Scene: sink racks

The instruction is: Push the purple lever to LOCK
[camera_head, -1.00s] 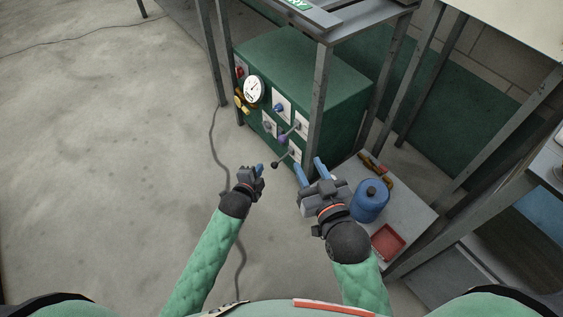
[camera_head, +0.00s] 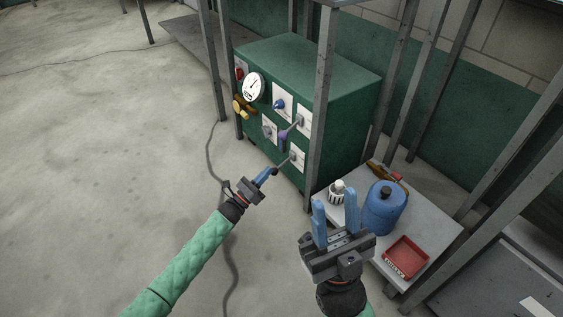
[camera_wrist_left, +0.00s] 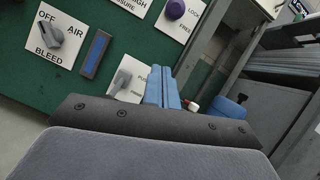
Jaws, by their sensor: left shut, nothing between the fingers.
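The purple lever (camera_head: 283,135) sticks out from a white plate on the front of the green cabinet (camera_head: 310,58). Its round purple knob (camera_wrist_left: 175,9) is at the top of the left wrist view, beside the words LOCK and FREE. My left gripper (camera_head: 266,175) is shut and empty, below the purple lever. My right gripper (camera_head: 335,215) is open and empty, beside the low shelf.
The cabinet also has a round gauge (camera_head: 253,86), a yellow valve (camera_head: 241,108), a blue knob (camera_head: 279,104) and a grey OFF/AIR/BLEED switch (camera_wrist_left: 58,37). A grey post (camera_head: 322,110) stands before it. The shelf holds a blue canister (camera_head: 384,208) and a red tray (camera_head: 405,257).

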